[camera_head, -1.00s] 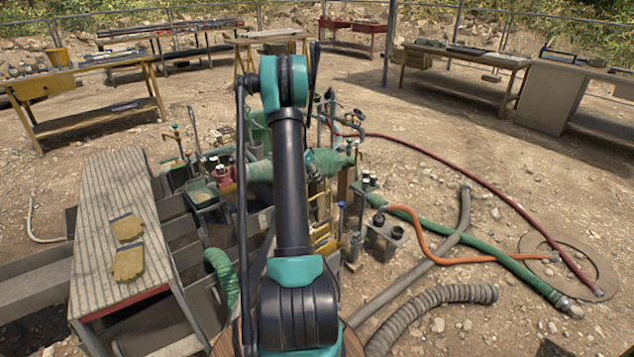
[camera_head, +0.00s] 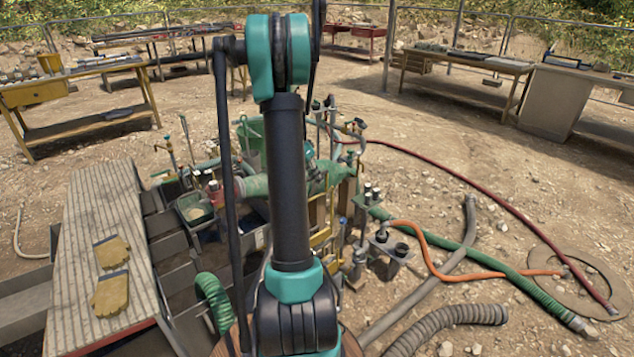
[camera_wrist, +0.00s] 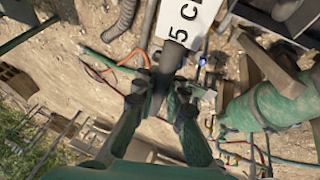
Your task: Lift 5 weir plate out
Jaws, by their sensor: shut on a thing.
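The 5 weir plate shows in the wrist view as a white label face (camera_wrist: 190,18) reading "5 C", cut off by the top edge. A dark grey stem (camera_wrist: 168,62) runs from it down between my fingers. My gripper (camera_wrist: 161,92) is shut on this stem, with a finger on each side. The label end is tilted in the picture. In the head view my own arm hides the gripper, and I cannot make out the plate there. Whether the plate's lower end is clear of its slot cannot be seen.
Green pipework (camera_head: 265,187) and valves stand close behind my arm. A slatted deck (camera_head: 75,215) with yellow gloves (camera_head: 110,290) lies left, beside grey tank compartments (camera_head: 165,250). Red (camera_head: 450,172), orange (camera_head: 440,260) and green (camera_head: 530,290) hoses cross the ground at right. Workbenches stand at the back.

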